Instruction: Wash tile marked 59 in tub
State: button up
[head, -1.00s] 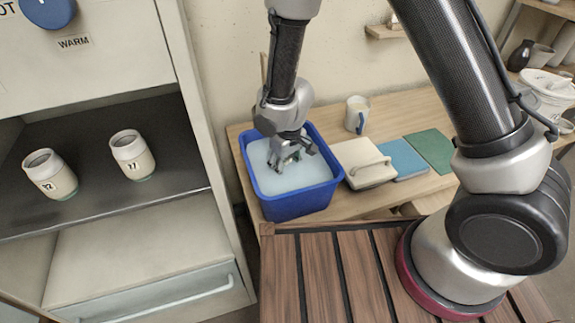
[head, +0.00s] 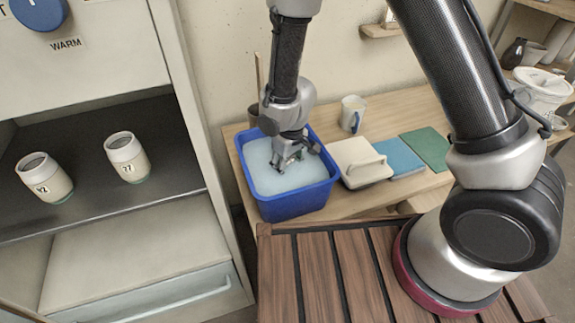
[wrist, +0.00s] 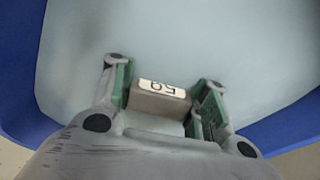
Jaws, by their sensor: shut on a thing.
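My gripper (head: 291,158) is down inside the blue tub (head: 298,207), at the level of the pale liquid (head: 270,183). In the wrist view my gripper (wrist: 160,100) is shut on a small grey-brown tile (wrist: 158,103) with a white label that reads 59, upside down in the picture. The tile sits between the two green-padded fingers. Pale liquid (wrist: 180,45) fills the view around it, with the tub's blue wall (wrist: 290,128) at the sides. In the head view the tile is mostly hidden by my gripper.
Right of the tub, a cream lidded block with a handle (head: 358,163), a blue pad (head: 400,158) and a green pad (head: 428,148) lie on the wooden table (head: 385,105). A mug (head: 352,113) stands behind. Jars 42 (head: 45,178) and 77 (head: 127,157) stand on the left shelf.

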jog(key=shift+a, duration=0.9)
jog(key=shift+d, duration=0.1)
jog(key=shift+d, duration=1.15)
jog(key=shift+a, duration=0.1)
jog(key=shift+a, duration=1.1)
jog(key=shift+d, duration=0.1)
jog(key=shift+d, duration=1.05)
